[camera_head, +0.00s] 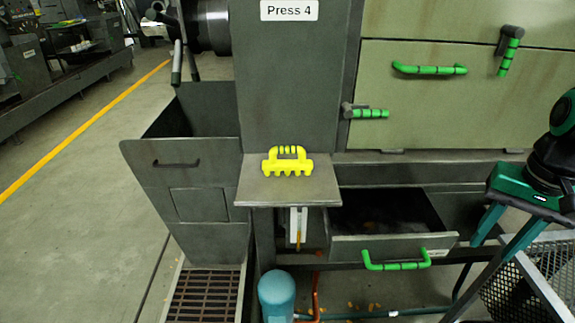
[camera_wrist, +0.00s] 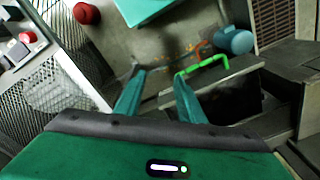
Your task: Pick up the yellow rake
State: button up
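The yellow rake (camera_head: 287,162) lies on a small grey metal shelf (camera_head: 290,193) below the "Press 4" label in the head view. It has a looped handle at the back and short teeth toward the front edge. The rake is not visible in the wrist view. My gripper (camera_wrist: 158,75) is open and empty, its two teal fingers apart in the wrist view. In the head view it is at the far right, well away from the rake, with its fingers pointing down and left.
An open drawer with a green handle (camera_head: 396,264) juts out right of and below the shelf. A grey bin (camera_head: 190,215) stands left of it. A blue-teal cylinder (camera_head: 277,296) stands below. A mesh basket (camera_head: 535,280) is at the lower right, near my gripper.

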jog(key=w+a+r+m+t, duration=0.1)
jog(key=w+a+r+m, duration=0.3)
jog(key=w, duration=0.6)
jog(key=m+y, duration=0.4)
jog(key=m, duration=0.2)
send_near(288, 148)
jog(key=shift+t, duration=0.4)
jog(key=shift+a+x, duration=0.2)
jog(key=shift+x, duration=4.35)
jog(key=shift+s, duration=0.15)
jog(key=shift+r, duration=0.1)
grip_shut()
